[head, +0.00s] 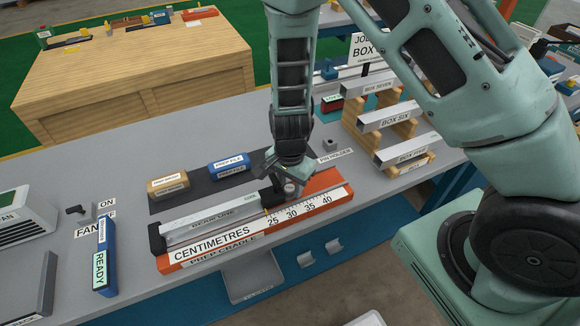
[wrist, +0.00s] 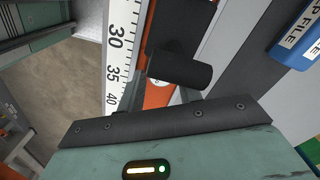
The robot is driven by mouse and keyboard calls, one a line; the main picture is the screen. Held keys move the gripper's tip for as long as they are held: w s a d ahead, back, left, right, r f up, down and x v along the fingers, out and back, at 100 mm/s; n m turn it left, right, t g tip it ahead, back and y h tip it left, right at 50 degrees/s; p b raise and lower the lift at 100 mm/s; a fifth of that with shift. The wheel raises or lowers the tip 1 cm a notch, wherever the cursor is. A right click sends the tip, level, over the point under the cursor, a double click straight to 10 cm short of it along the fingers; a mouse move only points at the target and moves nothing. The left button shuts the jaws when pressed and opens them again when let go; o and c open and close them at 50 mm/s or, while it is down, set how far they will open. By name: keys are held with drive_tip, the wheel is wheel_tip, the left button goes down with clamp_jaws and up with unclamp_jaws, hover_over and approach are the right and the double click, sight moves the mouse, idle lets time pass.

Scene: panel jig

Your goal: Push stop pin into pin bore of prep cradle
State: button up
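The prep cradle (head: 206,255) is a long orange bed with a white centimetre scale, and it also shows in the wrist view (wrist: 158,96). A silver bar (head: 210,221) lies along it, with black blocks near both ends. My gripper (head: 288,180) is low over the cradle's right part, past the bar's right end. In the wrist view, a black cylinder (wrist: 180,70) beside a black block lies just ahead of my fingers. I cannot tell whether it is the stop pin or whether the fingers touch it. The pin bore is not clearly visible.
A pin holder block (head: 331,145) stands behind the cradle. Brown (head: 167,184) and blue (head: 229,165) file blocks lie on the dark mat. Box sections sit on a wooden rack (head: 390,150) at right. A fan switch (head: 86,211) and a blue READY block (head: 104,255) are at left.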

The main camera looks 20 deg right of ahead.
sight(290, 188)
wheel_tip(290, 188, up, 17)
drive_tip(key=shift+r+p, duration=0.2)
drive_tip(key=shift+p, duration=0.25)
idle(0.7)
drive_tip(key=s+a+r+n, duration=0.3)
drive_tip(key=s+r+n, duration=0.1)
drive_tip(key=s+n, duration=0.6)
drive_tip(key=s+a+r+n, duration=0.3)
drive_tip(key=s+r+n, duration=0.2)
drive_tip(key=s+n, duration=0.4)
drive_tip(key=shift+s+a+n+y, duration=0.3)
drive_tip(key=shift+s+n, duration=0.1)
drive_tip(key=shift+s, duration=0.15)
